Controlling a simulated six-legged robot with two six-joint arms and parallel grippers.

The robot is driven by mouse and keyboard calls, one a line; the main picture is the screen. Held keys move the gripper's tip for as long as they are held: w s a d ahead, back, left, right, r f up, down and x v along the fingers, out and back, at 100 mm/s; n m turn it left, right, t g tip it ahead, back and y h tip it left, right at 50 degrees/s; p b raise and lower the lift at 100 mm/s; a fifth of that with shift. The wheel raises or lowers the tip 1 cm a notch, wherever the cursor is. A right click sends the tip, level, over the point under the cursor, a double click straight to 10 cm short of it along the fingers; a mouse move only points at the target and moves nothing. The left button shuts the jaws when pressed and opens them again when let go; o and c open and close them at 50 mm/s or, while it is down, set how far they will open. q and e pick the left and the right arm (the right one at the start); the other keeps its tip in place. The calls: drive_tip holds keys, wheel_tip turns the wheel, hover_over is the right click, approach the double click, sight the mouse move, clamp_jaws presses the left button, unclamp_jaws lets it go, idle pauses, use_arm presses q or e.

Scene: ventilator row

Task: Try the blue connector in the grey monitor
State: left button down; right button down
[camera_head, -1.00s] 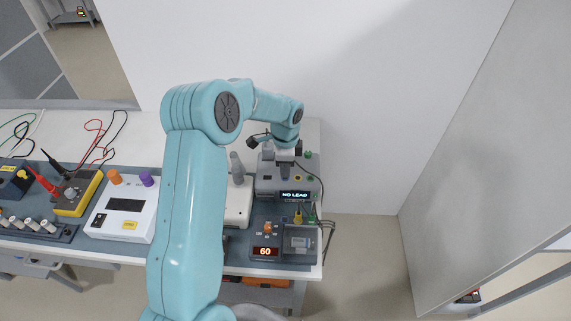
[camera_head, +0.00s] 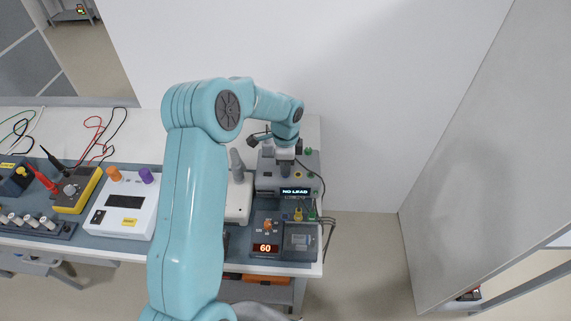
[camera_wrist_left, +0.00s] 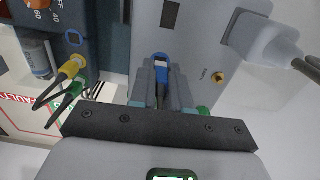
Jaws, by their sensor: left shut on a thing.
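The grey monitor (camera_head: 265,184) stands at the right end of the bench; its lit display (camera_head: 295,190) reads "NO LEAD". My left gripper (camera_head: 286,172) is over the monitor's top, pointing down. In the left wrist view, its fingers (camera_wrist_left: 162,92) are shut on the blue connector (camera_wrist_left: 161,66), whose blue part shows between them. The connector is close over the monitor's grey face (camera_wrist_left: 200,50); I cannot tell whether it is seated in a socket. A brass socket (camera_wrist_left: 218,77) lies beside it. My right gripper is not in view.
A yellow plug (camera_wrist_left: 72,66) and a green plug (camera_wrist_left: 76,88) stand near an empty blue-ringed socket (camera_wrist_left: 73,37). A dark unit (camera_head: 265,251) showing "60" stands in front of the monitor. A white device (camera_head: 124,217) and a yellow meter (camera_head: 78,192) are at left.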

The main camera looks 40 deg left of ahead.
use_arm(q)
drive_tip(key=shift+f+b, duration=0.4)
drive_tip(key=shift+f, duration=0.2)
idle(0.3)
drive_tip(key=c, duration=1)
unclamp_jaws()
drive_tip(key=shift+r, duration=0.15)
wheel_tip(320, 180, up, 16)
drive_tip(key=shift+r+b, duration=0.1)
drive_tip(key=shift+b, duration=0.4)
drive_tip(key=shift+d, duration=0.1)
